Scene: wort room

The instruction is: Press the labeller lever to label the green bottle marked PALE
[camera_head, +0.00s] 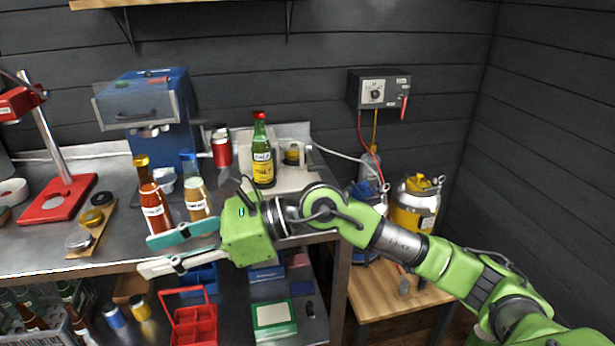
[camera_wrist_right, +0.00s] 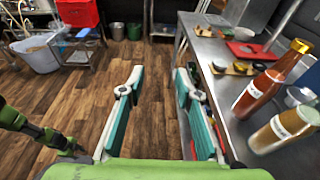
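The green bottle (camera_head: 263,150) stands upright at the pale labeller (camera_head: 291,179) on the right end of the steel bench. It has a red cap, a white band and a yellow label; the print is too small to read surely. A small upright grey part (camera_head: 309,156) at the labeller's right may be the lever. My right gripper (camera_head: 165,251) is open and empty, in front of the bench edge, left of and nearer than the labeller. Its spread fingers also show in the right wrist view (camera_wrist_right: 160,98). My forearm passes in front of the labeller's lower part.
A red-sauce bottle (camera_head: 154,207) and a tan bottle (camera_head: 197,193) stand on the bench close behind my right gripper. A blue machine (camera_head: 172,108) and a red can (camera_head: 222,150) stand farther back. A red carrier (camera_head: 195,322) sits below. A wooden stand (camera_head: 375,297) is at right.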

